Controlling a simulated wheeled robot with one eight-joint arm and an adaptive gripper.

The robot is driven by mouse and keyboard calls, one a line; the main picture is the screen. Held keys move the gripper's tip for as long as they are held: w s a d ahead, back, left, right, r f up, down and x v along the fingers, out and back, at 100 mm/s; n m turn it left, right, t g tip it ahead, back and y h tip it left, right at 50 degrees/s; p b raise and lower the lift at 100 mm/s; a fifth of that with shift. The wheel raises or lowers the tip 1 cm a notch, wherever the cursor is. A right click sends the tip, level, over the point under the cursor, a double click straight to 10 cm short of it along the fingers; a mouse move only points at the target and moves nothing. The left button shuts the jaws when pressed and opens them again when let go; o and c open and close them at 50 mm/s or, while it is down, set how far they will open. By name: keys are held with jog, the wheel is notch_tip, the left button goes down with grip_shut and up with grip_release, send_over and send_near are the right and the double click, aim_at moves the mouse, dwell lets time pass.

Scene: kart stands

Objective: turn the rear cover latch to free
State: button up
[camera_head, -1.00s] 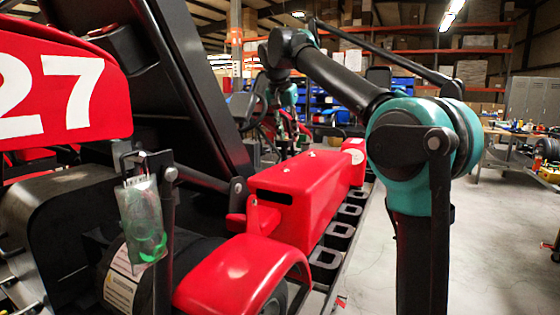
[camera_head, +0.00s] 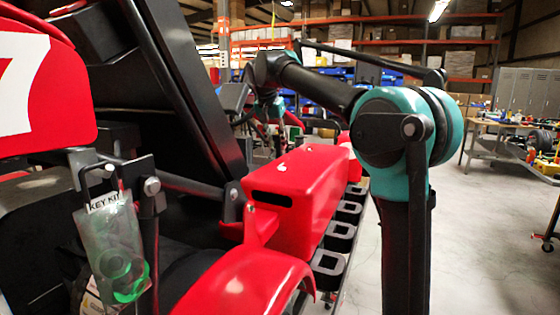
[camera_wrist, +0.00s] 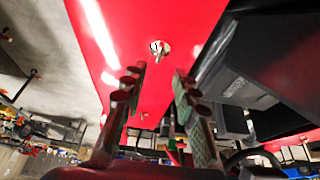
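The long red cover (camera_head: 305,205) lies along the kart's side, with small metal fittings on its top, one near its middle (camera_head: 281,167). In the wrist view a red panel (camera_wrist: 125,25) fills the upper middle, with a small round silver latch (camera_wrist: 158,48) on it. A second small fitting (camera_wrist: 143,115) shows farther along the panel. I cannot tell from its look whether the silver latch is turned. My gripper (camera_wrist: 157,72) is open and empty, its two fingers apart on either side below the latch in the picture. In the head view the gripper is small and partly hidden beyond the cover.
A clear bag marked KEY KIT (camera_head: 112,245) hangs from a black bracket at the front left. A red fender (camera_head: 240,285) is close in front. Black open blocks (camera_head: 340,235) line the kart's edge. Floor at right (camera_head: 485,250) is clear; a workbench (camera_head: 500,140) stands beyond.

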aim_at(280, 164)
jog(key=x, duration=0.8)
grip_shut()
